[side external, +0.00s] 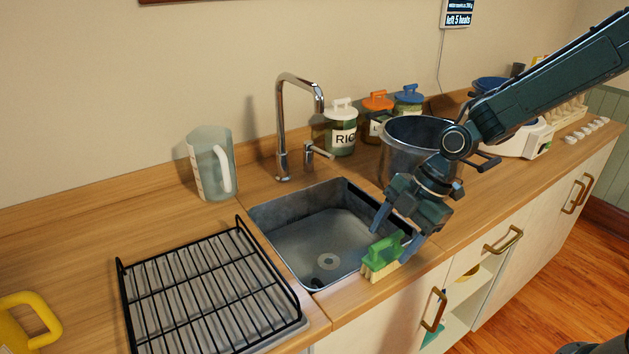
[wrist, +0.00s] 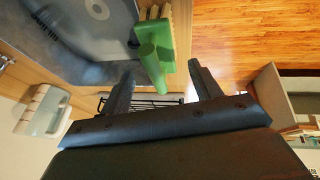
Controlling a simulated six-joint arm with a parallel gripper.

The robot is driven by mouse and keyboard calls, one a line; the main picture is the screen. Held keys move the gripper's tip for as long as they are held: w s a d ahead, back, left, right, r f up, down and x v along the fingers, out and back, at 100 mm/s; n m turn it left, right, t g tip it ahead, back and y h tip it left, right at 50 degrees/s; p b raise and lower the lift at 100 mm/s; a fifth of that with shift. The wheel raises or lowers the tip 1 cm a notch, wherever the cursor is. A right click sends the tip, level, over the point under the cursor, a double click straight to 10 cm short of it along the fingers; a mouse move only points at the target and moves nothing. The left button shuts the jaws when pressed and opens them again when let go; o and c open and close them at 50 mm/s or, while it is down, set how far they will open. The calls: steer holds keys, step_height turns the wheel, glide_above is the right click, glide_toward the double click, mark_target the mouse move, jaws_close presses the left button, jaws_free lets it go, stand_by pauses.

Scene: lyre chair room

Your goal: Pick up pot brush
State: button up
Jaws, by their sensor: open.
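The pot brush (side external: 381,260) has a green handle and pale bristles. In the side view it stands bristles down on the narrow counter strip at the front right of the sink. It also shows in the wrist view (wrist: 155,45), with its green handle reaching toward the space between my fingers. My gripper (side external: 394,238) is open, pointing down at the brush with one finger on each side of its handle. In the wrist view my two fingers (wrist: 163,77) are apart. I cannot tell whether either finger touches the handle.
The steel sink (side external: 262,213) lies directly left of the brush. A black wire rack (side external: 207,285) is farther left. A large metal pot (side external: 392,150) stands close behind my gripper. A clear jug (side external: 207,165) and a tall faucet (side external: 281,130) stand at the back. The counter's front edge is close.

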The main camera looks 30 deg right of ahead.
mark_target(391, 242)
steer(key=shift+x, duration=2.05)
steer(key=shift+s, duration=0.15)
steer(key=c, duration=1.1)
